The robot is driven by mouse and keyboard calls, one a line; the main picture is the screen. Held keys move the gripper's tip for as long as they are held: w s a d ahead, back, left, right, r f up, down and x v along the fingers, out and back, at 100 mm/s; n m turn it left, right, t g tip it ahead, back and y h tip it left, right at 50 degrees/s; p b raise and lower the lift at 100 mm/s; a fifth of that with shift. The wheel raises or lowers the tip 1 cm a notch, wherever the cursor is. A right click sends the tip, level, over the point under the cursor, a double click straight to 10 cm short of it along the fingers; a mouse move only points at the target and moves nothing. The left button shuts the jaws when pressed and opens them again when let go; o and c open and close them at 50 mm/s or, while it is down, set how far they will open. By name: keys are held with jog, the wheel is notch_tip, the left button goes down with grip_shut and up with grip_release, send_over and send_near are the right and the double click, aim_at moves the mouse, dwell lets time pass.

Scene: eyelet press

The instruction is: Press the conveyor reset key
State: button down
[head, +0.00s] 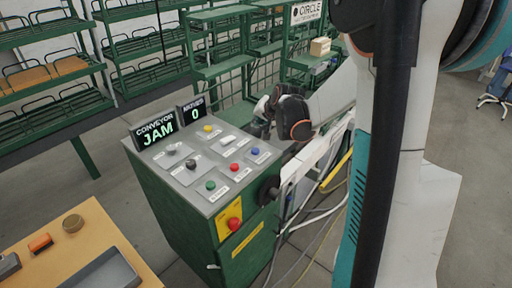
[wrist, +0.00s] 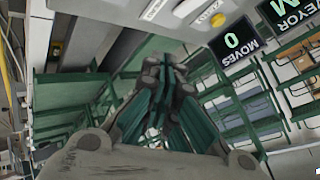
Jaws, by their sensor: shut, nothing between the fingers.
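A green console (head: 180,215) has a grey sloped top panel with several coloured keys: yellow (head: 208,128), blue (head: 254,151), red (head: 233,167) and green (head: 210,185), plus grey knobs. The key labels are too small to read, so I cannot tell which is the conveyor reset key. One display (head: 158,133) reads CONVEYOR JAM and another (head: 195,111) reads MOVES 0. My gripper (head: 263,112) is at the console's far right, apart from the keys. In the wrist view my gripper (wrist: 165,75) is shut and empty, with a yellow key (wrist: 218,18) beyond it.
A red stop button (head: 234,224) sits on the console's yellow front plate. A wooden table (head: 110,235) with a grey tray (head: 105,272) stands at front left. Green racks (head: 50,100) line the back. Cables (head: 315,235) lie on the floor right of the console.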

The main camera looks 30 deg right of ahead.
aim_at(258, 149)
jog(key=shift+f, duration=0.1)
notch_tip(258, 149, down, 9)
jog(key=b, duration=0.6)
dwell(1.5)
jog(key=shift+f+b, duration=0.25)
jog(key=shift+b, duration=0.35)
jog(key=shift+f+b, duration=0.4)
jog(key=shift+f, duration=0.1)
dwell(0.5)
jog(key=shift+r, duration=0.2)
jog(key=shift+r+p, duration=0.65)
jog(key=shift+r, duration=0.15)
